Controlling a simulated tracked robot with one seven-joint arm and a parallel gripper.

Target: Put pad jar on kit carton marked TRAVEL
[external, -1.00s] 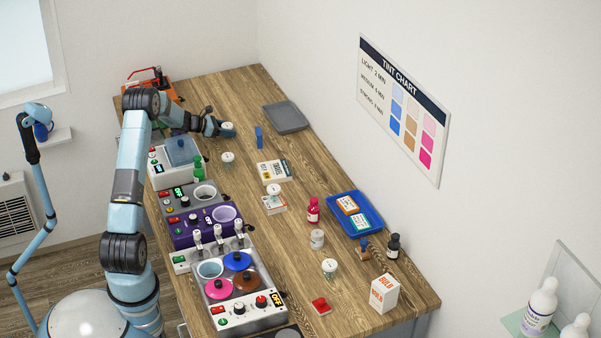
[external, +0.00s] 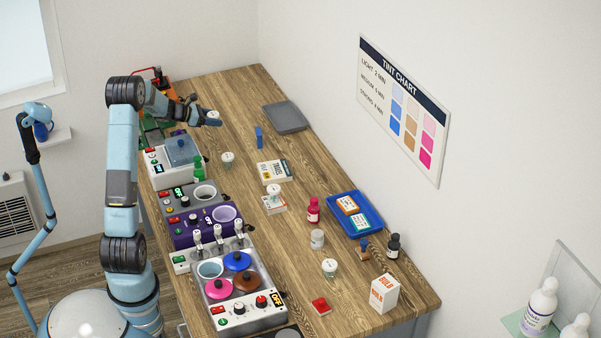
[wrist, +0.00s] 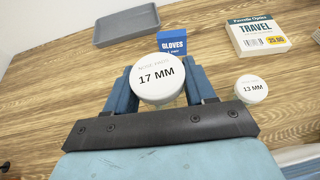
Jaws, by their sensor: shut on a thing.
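My gripper (external: 211,120) is shut on a white-lidded pad jar (wrist: 158,79), whose lid reads 17 MM. The jar also shows between my fingertips in the external view (external: 214,114), near the far end of the bench, and seems to be held above the wood. The kit carton marked TRAVEL (wrist: 257,36) lies flat at the upper right of the wrist view, apart from my gripper. In the external view the carton (external: 273,171) lies mid-bench with its top bare. A second jar, marked 13 MM (wrist: 251,91), stands on the bench right of my gripper.
A blue GLOVES box (wrist: 172,42) stands just beyond the held jar. An empty grey tray (external: 285,117) lies at the back. Another carton (external: 272,207) carries a jar (external: 274,190). Machines (external: 205,225) line the left edge. Bare wood lies between my gripper and the TRAVEL carton.

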